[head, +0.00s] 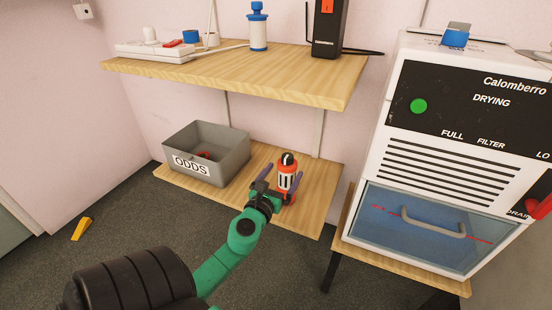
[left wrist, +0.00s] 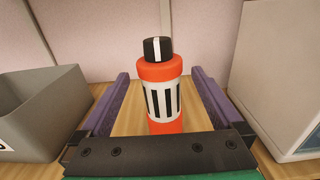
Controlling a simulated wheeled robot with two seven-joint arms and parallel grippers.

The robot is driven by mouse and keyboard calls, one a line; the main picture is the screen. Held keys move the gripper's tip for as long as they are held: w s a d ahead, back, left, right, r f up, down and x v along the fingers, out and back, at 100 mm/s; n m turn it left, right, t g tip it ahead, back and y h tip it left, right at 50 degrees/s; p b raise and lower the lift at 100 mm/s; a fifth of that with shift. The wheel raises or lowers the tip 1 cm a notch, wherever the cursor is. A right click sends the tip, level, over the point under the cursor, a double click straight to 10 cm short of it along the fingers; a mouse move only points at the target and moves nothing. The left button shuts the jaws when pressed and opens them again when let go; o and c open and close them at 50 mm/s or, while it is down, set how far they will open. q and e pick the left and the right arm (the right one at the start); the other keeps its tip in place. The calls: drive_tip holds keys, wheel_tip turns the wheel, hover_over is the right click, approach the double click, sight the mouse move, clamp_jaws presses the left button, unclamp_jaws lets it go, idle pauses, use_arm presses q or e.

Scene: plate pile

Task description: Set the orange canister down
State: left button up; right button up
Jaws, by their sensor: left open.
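The orange canister (head: 287,174) has a black cap with a white stripe and a white label with black bars. It stands upright on the low wooden shelf (head: 312,213). In the left wrist view the canister (left wrist: 162,68) is between the two purple fingers of my left gripper (left wrist: 160,95), with a gap visible on each side. My left gripper (head: 283,181) is open around it in the head view. The canister's lowest part is hidden behind the gripper body in the wrist view. My right gripper is not in view.
A grey bin (head: 232,160) labelled ODDS stands left of the canister on the low shelf. An upper shelf (head: 300,86) hangs above it. A white drying machine (head: 385,165) stands to the right. A yellow wedge (head: 81,229) lies on the floor.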

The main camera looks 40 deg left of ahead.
use_arm(q)
drive_tip(key=b+v, duration=0.1)
drive_tip(key=v, duration=0.4)
drive_tip(key=shift+s+d+f, duration=0.1)
drive_tip(key=shift+f, duration=0.1)
drive_tip(key=shift+s+d+r, duration=0.1)
drive_tip(key=shift+s+r, duration=0.1)
drive_tip(key=shift+s, duration=0.05)
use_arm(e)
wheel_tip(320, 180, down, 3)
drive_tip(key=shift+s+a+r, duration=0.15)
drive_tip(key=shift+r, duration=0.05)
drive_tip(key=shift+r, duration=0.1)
